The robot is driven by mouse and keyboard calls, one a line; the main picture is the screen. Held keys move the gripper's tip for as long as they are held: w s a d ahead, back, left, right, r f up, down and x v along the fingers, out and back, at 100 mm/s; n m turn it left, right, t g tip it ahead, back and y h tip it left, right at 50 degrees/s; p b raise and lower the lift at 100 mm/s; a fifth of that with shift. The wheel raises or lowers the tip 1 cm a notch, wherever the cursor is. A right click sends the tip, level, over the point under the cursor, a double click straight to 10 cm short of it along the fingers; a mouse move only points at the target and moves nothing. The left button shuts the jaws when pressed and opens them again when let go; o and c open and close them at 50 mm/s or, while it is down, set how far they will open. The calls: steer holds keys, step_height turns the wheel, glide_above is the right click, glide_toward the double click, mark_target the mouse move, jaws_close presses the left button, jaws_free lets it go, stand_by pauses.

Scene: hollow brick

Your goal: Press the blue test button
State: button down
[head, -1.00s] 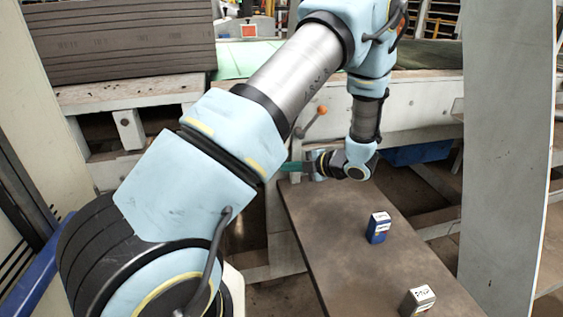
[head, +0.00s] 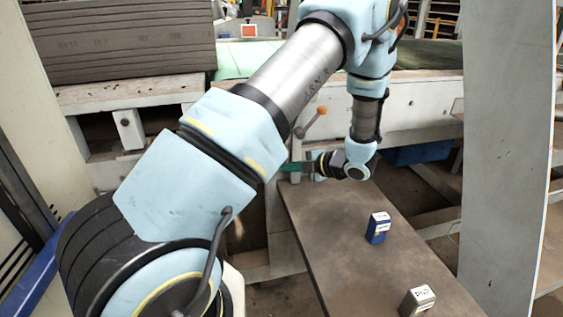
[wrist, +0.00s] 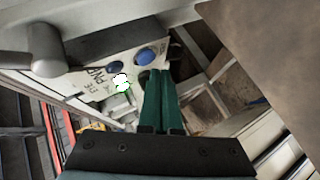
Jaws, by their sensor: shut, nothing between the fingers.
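The lettering is too small to tell which is the test button. My gripper (wrist: 155,74) has its green fingers shut and empty, tips just below the larger blue button in the picture; I cannot tell whether they touch the panel. In the head view my gripper (head: 287,167) points left, partly hidden behind my arm.
A brown table (head: 345,225) below my gripper holds a blue box (head: 378,230) and a grey box (head: 417,301). A tall grey board (head: 505,130) stands at the right. An orange-knobbed lever (head: 321,111) rises behind my arm.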

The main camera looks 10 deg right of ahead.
steer(key=shift+w, duration=0.15)
steer(key=shift+w, duration=0.25)
steer(key=shift+w+a, duration=0.1)
steer(key=shift+w, duration=0.3)
stand_by(0.8)
steer(key=shift+s, duration=0.8)
steer(key=shift+s+d, duration=0.2)
steer(key=shift+s, duration=1.05)
steer(key=shift+s+d, duration=0.2)
steer(key=shift+s, duration=1.05)
